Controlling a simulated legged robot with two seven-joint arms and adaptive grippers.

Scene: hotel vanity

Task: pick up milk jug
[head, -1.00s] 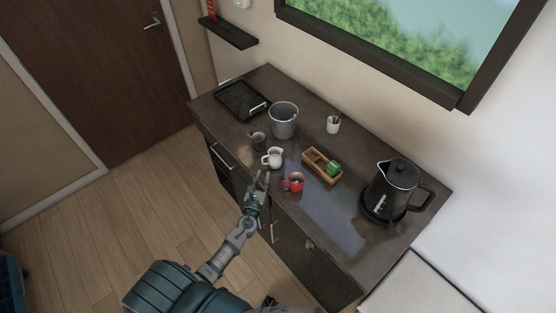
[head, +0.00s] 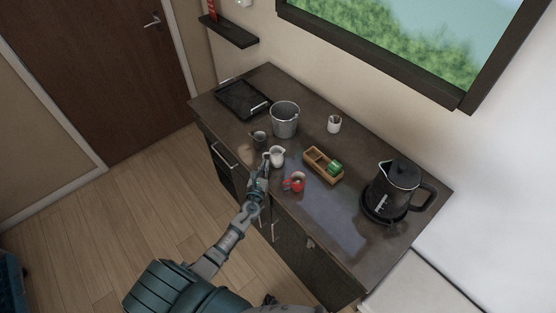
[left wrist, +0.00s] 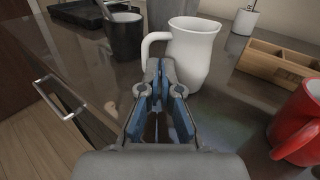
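The white milk jug (head: 277,157) stands upright on the dark counter, its handle on the left side. In the left wrist view the jug (left wrist: 196,52) is just ahead of my left gripper (left wrist: 160,66). The fingers point at the jug's handle side, with a narrow gap between their blue pads. The fingertips hide the lower end of the handle, so contact is unclear. In the head view the left gripper (head: 265,163) reaches over the counter's front edge beside the jug. My right gripper is not in view.
A red mug (head: 298,182) stands close on the right and a dark cup (head: 259,140) on the left. A metal bucket (head: 285,122) is behind. A wooden box (head: 317,163), black kettle (head: 396,188), white cup (head: 334,124) and black tray (head: 241,99) also stand on the counter.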

